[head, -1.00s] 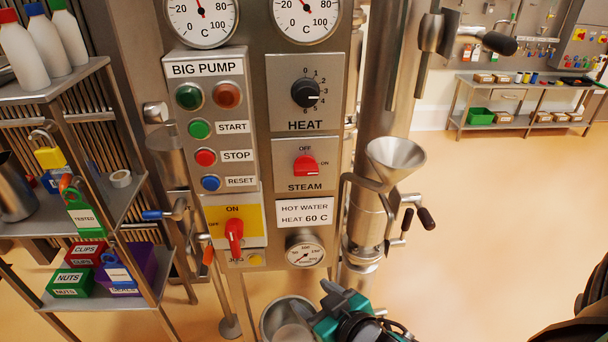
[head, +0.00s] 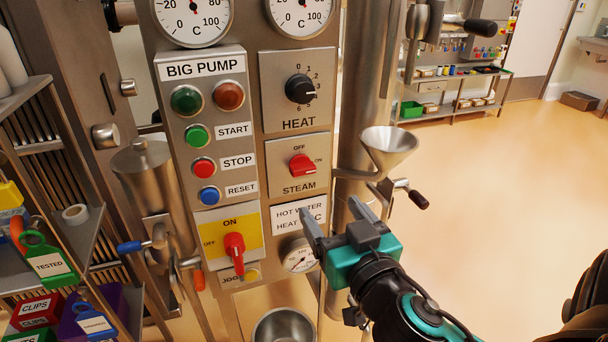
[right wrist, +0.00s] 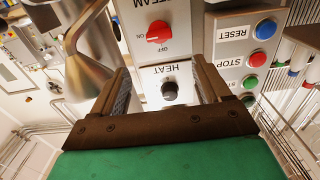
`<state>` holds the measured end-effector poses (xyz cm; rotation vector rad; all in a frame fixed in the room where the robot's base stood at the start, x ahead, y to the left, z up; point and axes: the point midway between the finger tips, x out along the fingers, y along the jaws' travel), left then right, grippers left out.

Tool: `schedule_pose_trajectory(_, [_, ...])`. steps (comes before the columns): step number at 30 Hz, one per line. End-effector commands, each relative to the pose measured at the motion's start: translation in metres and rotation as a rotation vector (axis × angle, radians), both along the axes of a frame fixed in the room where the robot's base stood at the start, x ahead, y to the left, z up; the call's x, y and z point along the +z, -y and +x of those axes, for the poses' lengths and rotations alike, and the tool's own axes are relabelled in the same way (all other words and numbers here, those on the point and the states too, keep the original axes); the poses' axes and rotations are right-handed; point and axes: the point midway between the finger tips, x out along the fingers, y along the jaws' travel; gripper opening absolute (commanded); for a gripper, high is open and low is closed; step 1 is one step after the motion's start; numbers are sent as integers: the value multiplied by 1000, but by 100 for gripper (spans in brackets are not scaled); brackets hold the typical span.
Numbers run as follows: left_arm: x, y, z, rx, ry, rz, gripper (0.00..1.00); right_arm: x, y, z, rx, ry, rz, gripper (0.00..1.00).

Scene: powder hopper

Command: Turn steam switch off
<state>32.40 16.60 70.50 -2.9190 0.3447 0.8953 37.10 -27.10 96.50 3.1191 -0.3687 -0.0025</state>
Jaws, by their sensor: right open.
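The steam switch (head: 302,165) is a red rotary knob on a grey plate marked STEAM, with OFF above it and ON to its right. Its handle lies roughly sideways, towards ON. It also shows, upside down, in the right wrist view (right wrist: 158,32). My right gripper (head: 332,214) is open and empty, below and to the right of the switch in the head view, its fingers overlapping the HOT WATER label. In the right wrist view its two fingers (right wrist: 160,82) stand on either side of the HEAT knob, with the steam knob beyond their tips. My left gripper is out of view.
The HEAT knob (head: 299,89) is above the steam switch. A BIG PUMP button panel (head: 208,130) and a yellow plate with a red handle (head: 234,250) are to the left. A steel funnel (head: 389,145) and pipe stand close on the right.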

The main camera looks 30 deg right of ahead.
Motion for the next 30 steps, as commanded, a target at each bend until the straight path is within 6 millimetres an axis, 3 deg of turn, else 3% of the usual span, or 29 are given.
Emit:
schedule_pose_trajectory(11, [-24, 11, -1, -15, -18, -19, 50, -3, 6, 26, 1, 9, -4, 77])
schedule_pose_trajectory(21, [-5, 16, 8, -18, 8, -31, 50, 3, 20, 79, -2, 4, -5, 77])
schedule_pose_trajectory(30, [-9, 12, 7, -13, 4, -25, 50, 1, 28, 117, -1, 3, -2, 77])
